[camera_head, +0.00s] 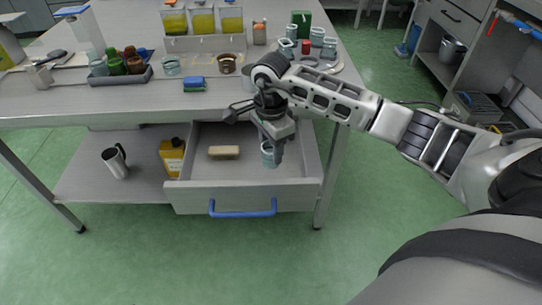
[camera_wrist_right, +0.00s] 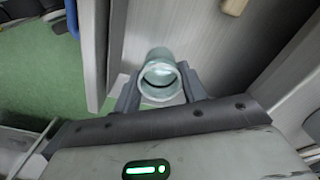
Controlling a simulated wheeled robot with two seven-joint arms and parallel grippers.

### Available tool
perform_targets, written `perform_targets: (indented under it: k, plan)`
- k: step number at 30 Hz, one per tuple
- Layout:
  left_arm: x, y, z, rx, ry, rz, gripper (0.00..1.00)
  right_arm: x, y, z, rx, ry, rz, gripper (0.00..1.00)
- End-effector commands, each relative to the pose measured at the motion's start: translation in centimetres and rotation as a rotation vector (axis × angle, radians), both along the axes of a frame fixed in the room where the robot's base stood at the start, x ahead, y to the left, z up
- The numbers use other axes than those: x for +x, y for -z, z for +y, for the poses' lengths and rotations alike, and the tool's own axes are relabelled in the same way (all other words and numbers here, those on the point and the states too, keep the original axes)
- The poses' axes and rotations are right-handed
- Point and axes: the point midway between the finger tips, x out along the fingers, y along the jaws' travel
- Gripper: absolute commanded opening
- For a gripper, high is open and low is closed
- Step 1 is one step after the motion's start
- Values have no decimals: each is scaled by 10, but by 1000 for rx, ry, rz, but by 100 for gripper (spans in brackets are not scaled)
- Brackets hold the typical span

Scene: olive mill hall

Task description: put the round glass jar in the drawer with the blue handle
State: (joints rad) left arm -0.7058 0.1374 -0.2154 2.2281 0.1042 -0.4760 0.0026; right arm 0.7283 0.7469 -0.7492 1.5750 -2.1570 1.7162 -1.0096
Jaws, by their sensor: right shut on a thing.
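The drawer (camera_head: 192,200) with the blue handle (camera_head: 243,213) is pulled open under the table. My right gripper (camera_head: 272,147) points down over the right part of the drawer. It is shut on the round glass jar (camera_head: 267,158), a pale bluish, clear jar. In the right wrist view the jar (camera_wrist_right: 160,77) sits between the two fingers, its round mouth facing the camera. The drawer's front panel (camera_wrist_right: 95,50) shows beside it on the left. I cannot tell whether the jar touches the drawer floor. My left gripper is not in view.
A wooden block (camera_head: 223,152) lies in the drawer, left of the jar. A yellow bottle (camera_head: 172,157) and a metal jug (camera_head: 115,162) stand on the shelf to the left. The tabletop above holds several jars, a dark tray (camera_head: 120,80) and sponges (camera_head: 194,85).

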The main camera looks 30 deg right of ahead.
Motion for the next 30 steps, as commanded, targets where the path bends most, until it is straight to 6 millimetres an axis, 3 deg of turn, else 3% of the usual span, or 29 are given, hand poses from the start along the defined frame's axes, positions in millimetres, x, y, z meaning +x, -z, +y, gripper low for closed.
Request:
perform_targets:
  k: [6, 11, 16, 28, 29, 30]
  plan:
    - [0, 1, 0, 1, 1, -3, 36, 15, 21, -11, 1, 0, -2, 17]
    - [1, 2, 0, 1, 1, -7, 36, 20, 31, -16, 1, 0, 0, 17]
    - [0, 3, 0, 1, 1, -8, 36, 19, 56, -15, 2, -1, 1, 17]
    - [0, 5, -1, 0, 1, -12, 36, 19, 64, -15, 0, -2, -2, 17]
    - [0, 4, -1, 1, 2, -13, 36, 19, 63, -15, 0, -2, -2, 44]
    - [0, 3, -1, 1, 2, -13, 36, 19, 62, -15, 0, -2, -2, 56]
